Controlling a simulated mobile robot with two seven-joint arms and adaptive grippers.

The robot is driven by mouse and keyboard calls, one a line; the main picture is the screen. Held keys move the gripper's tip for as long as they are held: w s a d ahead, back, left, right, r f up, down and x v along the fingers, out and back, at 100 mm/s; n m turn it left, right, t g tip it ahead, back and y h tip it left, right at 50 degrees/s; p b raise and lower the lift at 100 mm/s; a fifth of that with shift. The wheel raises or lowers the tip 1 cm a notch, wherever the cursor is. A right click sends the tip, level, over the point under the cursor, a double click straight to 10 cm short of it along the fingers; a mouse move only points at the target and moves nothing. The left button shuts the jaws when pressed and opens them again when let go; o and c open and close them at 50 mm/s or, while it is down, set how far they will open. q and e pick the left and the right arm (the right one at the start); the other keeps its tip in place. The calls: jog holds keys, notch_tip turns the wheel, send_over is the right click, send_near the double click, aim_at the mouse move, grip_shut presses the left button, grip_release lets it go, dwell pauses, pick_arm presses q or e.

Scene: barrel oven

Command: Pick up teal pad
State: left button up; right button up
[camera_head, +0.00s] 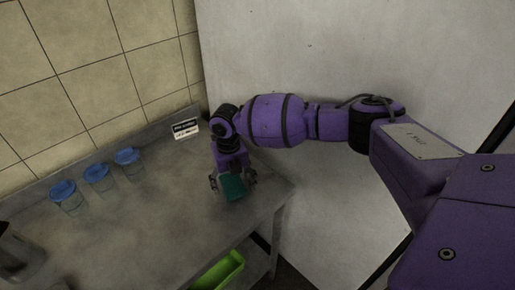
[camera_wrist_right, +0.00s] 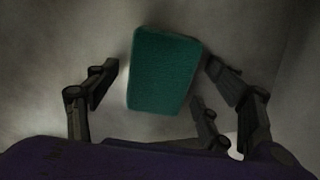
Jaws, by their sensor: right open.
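The teal pad (camera_head: 232,187) is a small rectangular block near the right end of the grey counter in the head view. In the right wrist view the teal pad (camera_wrist_right: 162,71) sits between the spread fingers, slightly tilted, with a gap to the fingers on its left and a narrower one on its right. My right gripper (camera_head: 233,184) is over the pad, pointing down, with its fingers on either side of it. In the right wrist view my right gripper (camera_wrist_right: 160,88) is open.
Three clear containers with blue lids (camera_head: 98,179) stand on the counter (camera_head: 150,225) at left. A black-and-white sign (camera_head: 185,129) is at the wall. A green bin (camera_head: 220,272) sits below the counter's front edge. A pale panel (camera_head: 300,60) rises behind my right arm.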

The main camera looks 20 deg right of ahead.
jog(key=shift+w+r, duration=0.1)
jog(key=shift+r, duration=0.1)
jog(key=c, duration=1)
jog(key=shift+c, duration=1.1)
pick_arm(q)
jog(key=shift+s+d+f, duration=0.1)
jog(key=shift+s+f, duration=0.05)
jog(key=shift+s, duration=0.15)
pick_arm(e)
notch_tip(320, 180, up, 10)
jog(key=shift+f+p, duration=0.2)
jog(key=shift+p, duration=0.85)
notch_tip(320, 180, up, 12)
jog(key=m, duration=1.6)
send_over(232, 182)
pick_arm(q)
jog(key=shift+w+d+r, duration=0.2)
jog(key=shift+w+r, duration=0.25)
jog(key=shift+r, duration=0.1)
jog(key=shift+w+d+r, duration=0.15)
jog(key=shift+w+r, duration=0.25)
jog(key=shift+r, duration=0.15)
pick_arm(e)
notch_tip(232, 182, up, 13)
jog(key=s+m, duration=0.1)
jog(key=m, duration=1.8)
jog(key=shift+s+d, duration=0.2)
jog(key=shift+d, duration=0.05)
